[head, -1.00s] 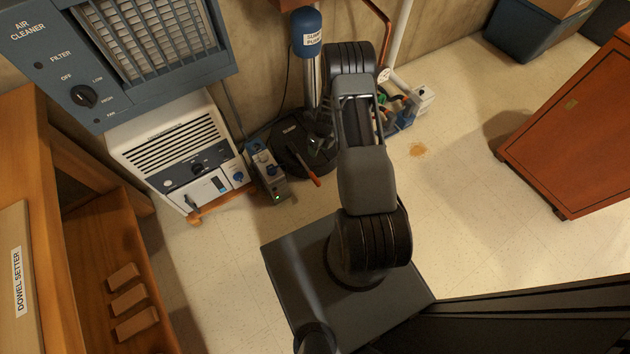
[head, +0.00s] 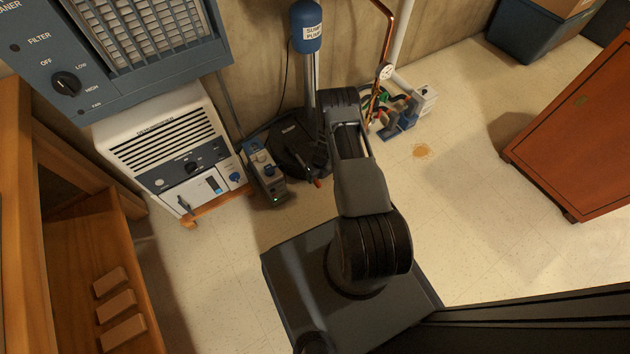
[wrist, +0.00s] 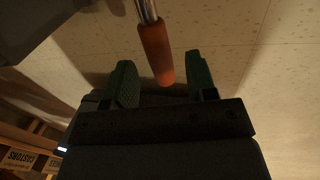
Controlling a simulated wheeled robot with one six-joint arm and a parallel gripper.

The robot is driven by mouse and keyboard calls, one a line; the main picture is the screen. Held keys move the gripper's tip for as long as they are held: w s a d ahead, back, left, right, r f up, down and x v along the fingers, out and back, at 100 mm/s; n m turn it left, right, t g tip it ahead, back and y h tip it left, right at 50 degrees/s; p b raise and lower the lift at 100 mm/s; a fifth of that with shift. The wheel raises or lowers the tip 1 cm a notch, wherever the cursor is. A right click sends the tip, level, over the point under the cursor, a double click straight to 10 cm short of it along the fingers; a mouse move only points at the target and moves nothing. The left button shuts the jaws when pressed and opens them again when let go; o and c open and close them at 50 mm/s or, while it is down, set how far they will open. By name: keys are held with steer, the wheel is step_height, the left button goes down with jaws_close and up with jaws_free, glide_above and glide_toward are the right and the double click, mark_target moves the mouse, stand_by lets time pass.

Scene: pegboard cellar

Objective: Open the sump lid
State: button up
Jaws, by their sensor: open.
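The black round sump lid (head: 288,148) lies at the foot of the pump column in the head view, partly covered by my arm. Its handle ends in an orange-red grip (head: 317,183), mostly hidden by my arm there. In the wrist view a metal rod runs down to the orange grip (wrist: 156,52). My gripper (wrist: 163,80) is open, with green-padded fingers. The grip's end appears between the two fingers, with a visible gap on each side. Its depth relative to the fingers is hard to judge. The lid looks flat and closed.
A blue-topped sump pump (head: 307,30) stands behind the lid. A small grey-blue box with a green light (head: 268,178) sits left of it, beside a white dehumidifier (head: 165,150). Valves and a blue stand (head: 400,122) lie right. Open floor lies right, before the red cabinet (head: 575,130).

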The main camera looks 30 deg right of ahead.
steer(key=shift+a+f, duration=0.2)
steer(key=shift+f, duration=0.7)
steer(key=shift+c, duration=0.2)
jaws_close()
